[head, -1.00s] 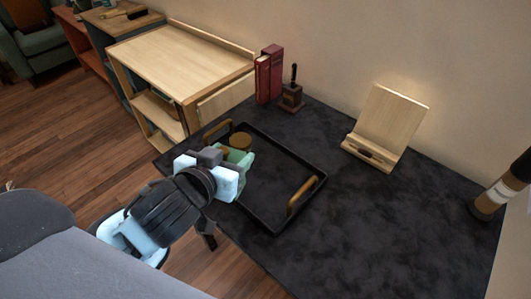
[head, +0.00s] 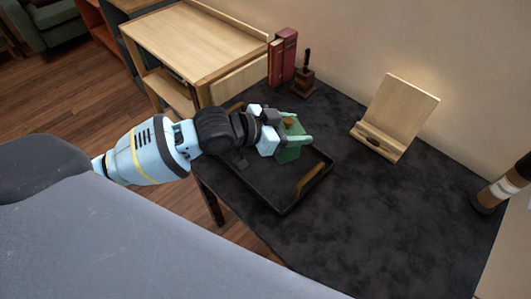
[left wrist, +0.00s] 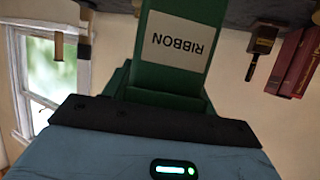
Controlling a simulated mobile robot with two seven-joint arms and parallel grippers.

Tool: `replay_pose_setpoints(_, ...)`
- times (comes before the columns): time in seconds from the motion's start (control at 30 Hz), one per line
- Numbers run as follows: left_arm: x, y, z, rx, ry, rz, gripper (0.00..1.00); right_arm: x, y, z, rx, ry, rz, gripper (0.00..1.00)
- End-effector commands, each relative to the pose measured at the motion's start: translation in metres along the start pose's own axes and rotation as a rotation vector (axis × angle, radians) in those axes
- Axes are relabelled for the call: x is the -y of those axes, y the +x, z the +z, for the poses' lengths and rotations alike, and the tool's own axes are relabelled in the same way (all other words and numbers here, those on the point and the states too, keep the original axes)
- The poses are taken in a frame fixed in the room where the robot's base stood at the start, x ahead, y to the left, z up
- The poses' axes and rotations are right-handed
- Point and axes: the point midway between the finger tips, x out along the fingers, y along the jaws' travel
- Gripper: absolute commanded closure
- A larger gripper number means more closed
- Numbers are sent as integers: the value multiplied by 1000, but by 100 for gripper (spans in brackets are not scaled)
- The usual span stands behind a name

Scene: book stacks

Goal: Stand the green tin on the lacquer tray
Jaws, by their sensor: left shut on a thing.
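The green tin (head: 288,153) is in my left gripper (head: 285,137), over the back part of the lacquer tray (head: 262,196). It looks about upright, and a small brown round top shows between the fingers. In the left wrist view, the tin (left wrist: 194,77) has a pale label reading RIBBON, upside down in the picture. The fingers are shut on it. The black tray has brown handles and lies on the dark tabletop. My left arm hides its left side. I cannot tell whether the tin's base touches the tray. My right gripper is not in view.
Red books (head: 282,58) and a small dark grinder-like object (head: 303,76) stand behind the tray. A wooden stand (head: 395,115) is at the back right. A banded cylinder (head: 497,187) stands at the right edge. The tabletop right of the tray (head: 375,215) is clear.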

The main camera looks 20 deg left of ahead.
Motion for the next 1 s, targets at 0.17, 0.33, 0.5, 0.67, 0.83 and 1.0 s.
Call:
replay_pose_setpoints(0.17,18,1,-9,-1,8,16,67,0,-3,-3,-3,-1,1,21)
replay_pose_setpoints(0.33,21,2,-10,-1,6,20,67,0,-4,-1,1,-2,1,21)
replay_pose_setpoints(0.5,21,7,3,3,2,21,67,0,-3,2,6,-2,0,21)
replay_pose_setpoints(0.67,21,18,30,4,1,20,67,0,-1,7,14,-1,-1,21)
replay_pose_setpoints(0.83,20,25,47,1,3,20,67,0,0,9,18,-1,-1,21)
replay_pose_setpoints(1.0,20,26,49,-1,5,21,67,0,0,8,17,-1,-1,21)
